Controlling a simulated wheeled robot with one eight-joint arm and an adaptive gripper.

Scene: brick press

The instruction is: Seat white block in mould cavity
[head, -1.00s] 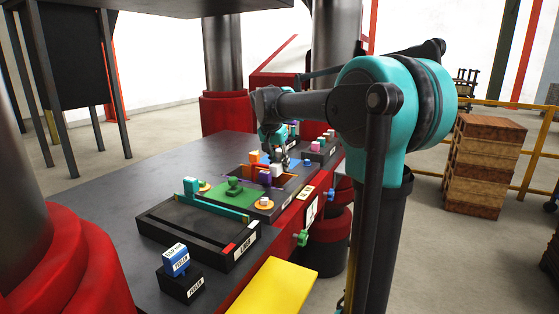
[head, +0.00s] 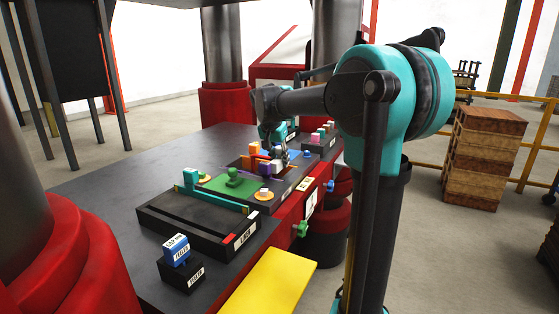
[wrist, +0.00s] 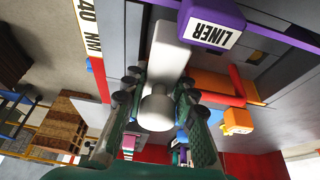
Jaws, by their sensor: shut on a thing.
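My gripper (wrist: 156,100) is shut on the round knob of the white block (wrist: 172,45) in the wrist view. The block's body extends beyond the fingertips, beside the purple block labelled LINER (wrist: 209,24). In the head view my gripper (head: 281,153) is over the dark mould, and the white block (head: 277,166) shows small below it, right of the purple block (head: 265,169). An orange piece (wrist: 212,85) is near the block in the wrist view. The cavity floor and the block's lower end are hidden, so I cannot tell how deep it sits.
A green plate with a knob (head: 232,177) lies left of the mould. A black tray (head: 190,237) with a teal bar is nearer. A blue and black FEELER block (head: 177,250) stands at the front edge. A yellow platform (head: 268,285) juts out below the press.

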